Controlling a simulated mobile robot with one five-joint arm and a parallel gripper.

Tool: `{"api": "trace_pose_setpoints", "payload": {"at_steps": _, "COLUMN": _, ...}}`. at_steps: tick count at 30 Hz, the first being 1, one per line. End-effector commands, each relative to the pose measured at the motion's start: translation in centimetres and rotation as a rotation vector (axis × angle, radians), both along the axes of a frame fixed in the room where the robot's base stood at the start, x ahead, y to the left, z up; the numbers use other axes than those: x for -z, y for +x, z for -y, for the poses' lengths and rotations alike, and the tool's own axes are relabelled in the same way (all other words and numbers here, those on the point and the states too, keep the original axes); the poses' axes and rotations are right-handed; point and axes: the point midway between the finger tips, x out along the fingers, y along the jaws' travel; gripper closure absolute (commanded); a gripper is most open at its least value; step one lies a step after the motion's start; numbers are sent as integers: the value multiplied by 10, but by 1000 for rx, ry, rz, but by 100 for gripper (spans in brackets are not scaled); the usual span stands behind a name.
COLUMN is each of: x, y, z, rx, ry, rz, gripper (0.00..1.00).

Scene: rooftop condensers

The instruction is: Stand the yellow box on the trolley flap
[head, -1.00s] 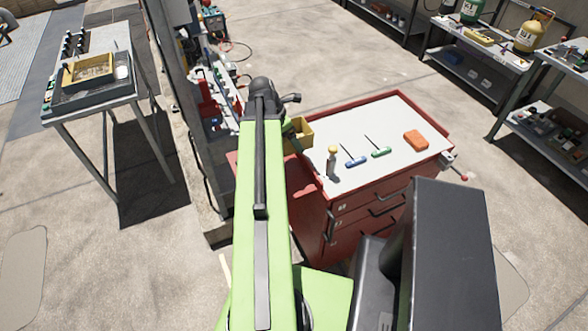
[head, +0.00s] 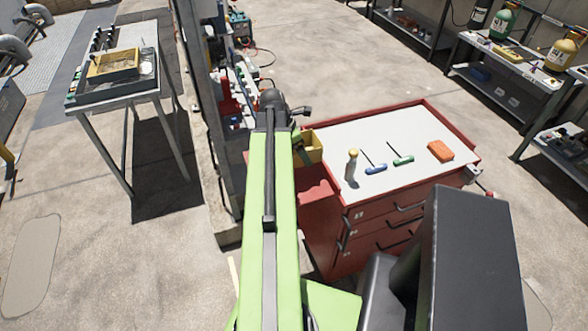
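The yellow box (head: 310,148) is a small, open-looking box just right of the far end of my green arm, near the trolley's left edge. My gripper (head: 297,141) is mostly hidden behind the arm; only a dark part shows against the box. Its fingers cannot be made out, but the box keeps its place beside the arm end as the view shifts, so it looks held. The red trolley flap (head: 318,190) sticks out on the left side of the red trolley (head: 375,225), below the box in the picture. Part of it is behind my arm.
The trolley's pale top carries a yellow-capped bottle (head: 352,165), a blue-handled tool (head: 376,169), a green-handled tool (head: 403,160) and an orange block (head: 440,151). A post (head: 205,110) and cluttered shelf stand left of the trolley. A table (head: 125,95) with a tray is further left.

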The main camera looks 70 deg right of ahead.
Motion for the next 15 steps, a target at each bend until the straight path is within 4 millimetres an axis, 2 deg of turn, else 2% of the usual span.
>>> {"api": "trace_pose_setpoints", "payload": {"at_steps": 1, "x": 12, "y": 8, "z": -8, "rx": -3, "ry": -1, "rz": 1, "gripper": 53}}
{"api": "trace_pose_setpoints", "payload": {"at_steps": 5, "x": 18, "y": 20, "z": -16, "rx": 0, "ry": -1, "rz": 1, "gripper": 53}}
{"api": "trace_pose_setpoints", "payload": {"at_steps": 11, "x": 20, "y": 22, "z": -17, "rx": 2, "ry": -1, "rz": 0, "gripper": 53}}
{"api": "trace_pose_setpoints", "payload": {"at_steps": 15, "x": 45, "y": 22, "z": -17, "rx": 2, "ry": -1, "rz": 0, "gripper": 53}}
